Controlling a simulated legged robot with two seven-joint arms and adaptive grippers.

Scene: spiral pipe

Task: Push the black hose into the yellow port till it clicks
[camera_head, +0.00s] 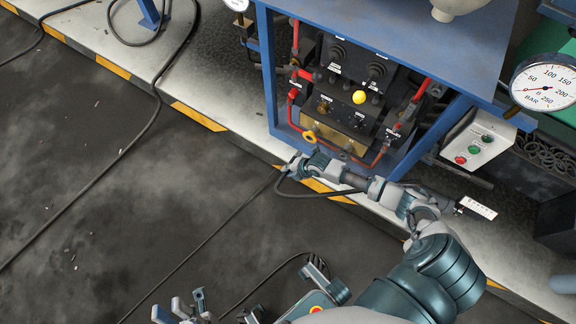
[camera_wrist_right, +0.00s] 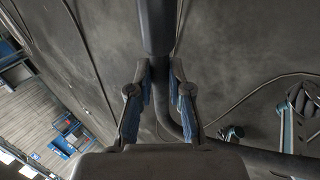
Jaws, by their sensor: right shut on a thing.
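My right gripper (camera_head: 297,163) reaches to the front of the blue-framed panel. It is shut on the black hose (camera_head: 325,194), which loops back below the gripper. In the right wrist view the hose (camera_wrist_right: 156,25) passes between the two fingers of my right gripper (camera_wrist_right: 160,95) and bends off to the lower right. The yellow port (camera_head: 309,136) is a ring low on the panel's left side, just beyond the gripper. The hose end and the port are apart as far as I can see. My left gripper (camera_head: 187,305) is at the bottom edge, partly cut off; its opening is unclear.
A button box (camera_head: 475,145) and a pressure gauge (camera_head: 545,82) are on the right. Cables lie across the dark floor (camera_head: 80,180); the left side is mostly free.

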